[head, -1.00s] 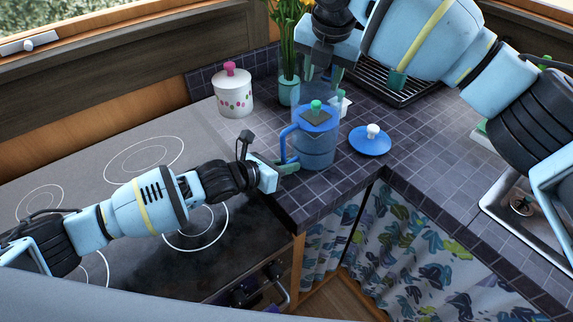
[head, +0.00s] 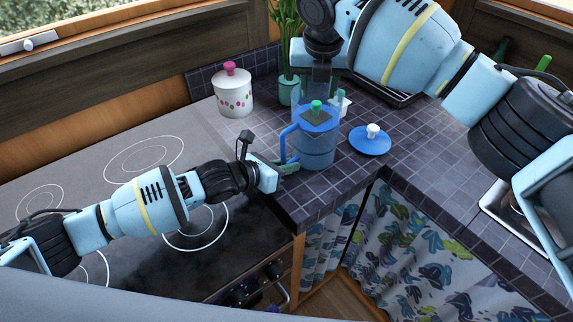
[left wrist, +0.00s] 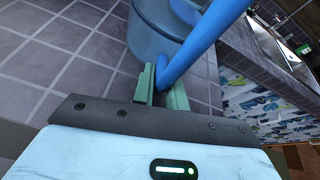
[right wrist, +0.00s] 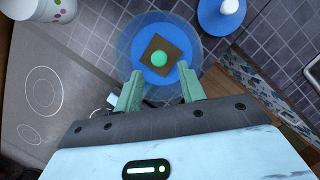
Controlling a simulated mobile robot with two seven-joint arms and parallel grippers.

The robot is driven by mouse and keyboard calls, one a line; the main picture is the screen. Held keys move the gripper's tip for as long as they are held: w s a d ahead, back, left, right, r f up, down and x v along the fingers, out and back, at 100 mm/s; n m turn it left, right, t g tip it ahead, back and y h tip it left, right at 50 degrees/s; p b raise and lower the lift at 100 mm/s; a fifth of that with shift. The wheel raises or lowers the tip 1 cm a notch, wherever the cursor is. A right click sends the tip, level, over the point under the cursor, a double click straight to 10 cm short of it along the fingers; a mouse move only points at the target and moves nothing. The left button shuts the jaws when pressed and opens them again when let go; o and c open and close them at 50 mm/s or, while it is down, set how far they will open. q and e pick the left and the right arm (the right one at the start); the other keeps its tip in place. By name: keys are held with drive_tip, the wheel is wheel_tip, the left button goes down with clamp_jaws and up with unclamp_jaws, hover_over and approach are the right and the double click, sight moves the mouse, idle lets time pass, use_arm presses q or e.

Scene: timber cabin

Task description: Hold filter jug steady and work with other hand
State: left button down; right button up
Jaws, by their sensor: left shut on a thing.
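The blue see-through filter jug (head: 316,152) stands upright near the counter corner. A brown square piece with a green knob (right wrist: 159,58) lies over the blue inside of its top. My left gripper (head: 282,166) is shut on the jug's blue handle (left wrist: 198,45), at its lower part in the left wrist view. My right gripper (right wrist: 158,76) is open above the jug, with nothing between its fingers; the green knob shows just beyond the fingertips in the right wrist view. In the head view its fingers are mostly hidden. The blue lid with a white knob (head: 370,142) lies right of the jug.
A white spotted canister (head: 233,92) and a plant in a green pot (head: 289,88) stand behind. A small white item (head: 343,104) is close behind the jug. The cooktop (head: 120,175) lies left, a sink (head: 497,203) right. The counter edge is just in front.

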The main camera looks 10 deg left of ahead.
sight(317, 104)
drive_tip(key=shift+x, duration=2.85)
drive_tip(key=shift+c, duration=0.2)
clamp_jaws()
